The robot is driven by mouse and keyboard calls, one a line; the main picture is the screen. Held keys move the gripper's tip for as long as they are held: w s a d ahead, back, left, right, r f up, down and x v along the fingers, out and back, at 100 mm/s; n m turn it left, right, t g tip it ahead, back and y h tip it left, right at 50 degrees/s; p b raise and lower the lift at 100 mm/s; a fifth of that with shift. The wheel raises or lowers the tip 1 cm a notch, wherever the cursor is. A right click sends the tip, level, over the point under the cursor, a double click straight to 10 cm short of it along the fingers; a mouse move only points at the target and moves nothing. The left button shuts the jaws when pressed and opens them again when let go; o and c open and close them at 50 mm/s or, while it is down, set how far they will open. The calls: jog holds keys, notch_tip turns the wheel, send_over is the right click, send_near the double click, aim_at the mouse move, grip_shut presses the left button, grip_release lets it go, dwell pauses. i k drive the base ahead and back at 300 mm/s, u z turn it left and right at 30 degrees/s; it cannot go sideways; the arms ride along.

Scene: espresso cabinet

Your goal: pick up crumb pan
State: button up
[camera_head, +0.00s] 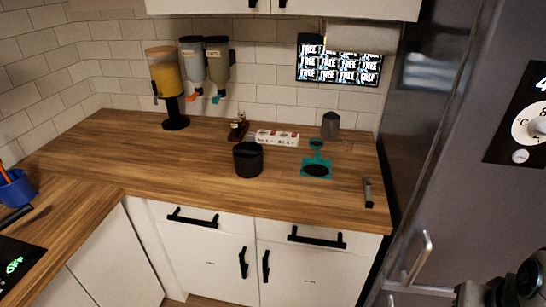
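A flat teal thing (317,161) with a dark oval on its front part and a narrower end toward the wall lies on the right part of the wooden counter. It looks pan-like and may be the crumb pan, but it is too small to be sure. Dark parts of my arm show at the bottom right corner, well apart from the counter items. My gripper's fingers do not show.
A black round pot (248,160) stands left of the teal thing on the wooden counter (200,180). A dark grey cup (331,125) stands behind it. A slim dark tool (368,191) lies to the right. A grey fridge (450,170) borders the counter's right end.

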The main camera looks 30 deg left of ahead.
aim_at(316, 167)
jog(key=z, duration=0.25)
jog(key=i, duration=0.65)
jog(key=u, duration=1.95)
jog(key=i, duration=0.5)
jog(key=z, duration=0.55)
jog(key=k, duration=1)
jog(key=z, duration=1.1)
jog(key=k, duration=0.1)
jog(key=u, duration=0.95)
jog(key=i, duration=0.85)
jog(key=u, duration=0.2)
